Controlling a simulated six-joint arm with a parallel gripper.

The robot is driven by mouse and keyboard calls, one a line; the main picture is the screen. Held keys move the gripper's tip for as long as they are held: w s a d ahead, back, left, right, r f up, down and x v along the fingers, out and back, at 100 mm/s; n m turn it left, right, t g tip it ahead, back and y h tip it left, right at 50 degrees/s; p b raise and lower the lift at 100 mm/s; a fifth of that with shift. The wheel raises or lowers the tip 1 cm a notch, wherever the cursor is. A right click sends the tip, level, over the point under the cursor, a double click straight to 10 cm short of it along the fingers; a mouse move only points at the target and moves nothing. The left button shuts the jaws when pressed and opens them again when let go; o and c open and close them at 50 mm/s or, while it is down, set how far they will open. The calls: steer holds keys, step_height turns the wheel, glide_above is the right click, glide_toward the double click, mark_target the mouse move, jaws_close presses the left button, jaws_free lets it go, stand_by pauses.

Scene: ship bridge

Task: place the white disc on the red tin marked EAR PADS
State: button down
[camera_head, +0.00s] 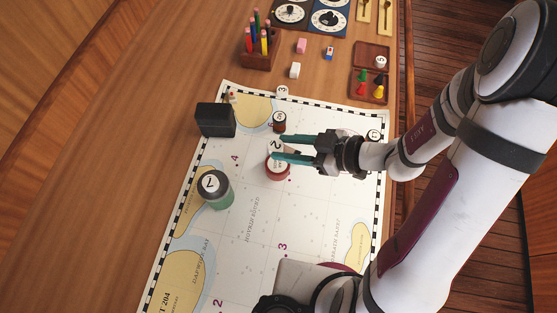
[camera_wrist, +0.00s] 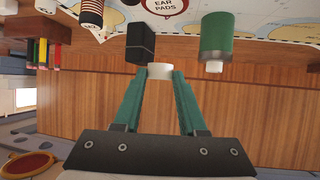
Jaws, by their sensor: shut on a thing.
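My gripper (camera_head: 279,148) is shut on a white disc (camera_head: 275,146) marked 2, held between its teal fingertips. In the wrist view the disc (camera_wrist: 160,70) sits level between the fingertips. The red tin (camera_head: 278,171) stands on the chart, just below the disc in the head view and partly covered by it and a finger. In the wrist view the tin (camera_wrist: 165,6) shows its EAR PADS label at the top edge, beyond the disc and apart from it. The exact height of the disc over the tin is hard to tell.
A dark striped tin (camera_head: 279,124) is just behind my gripper. The chart (camera_head: 250,235) is clear in front.

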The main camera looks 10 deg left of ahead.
step_height(320, 180, down, 8)
steer(key=shift+r, duration=0.2)
steer(key=shift+c, duration=2.3)
jaws_free()
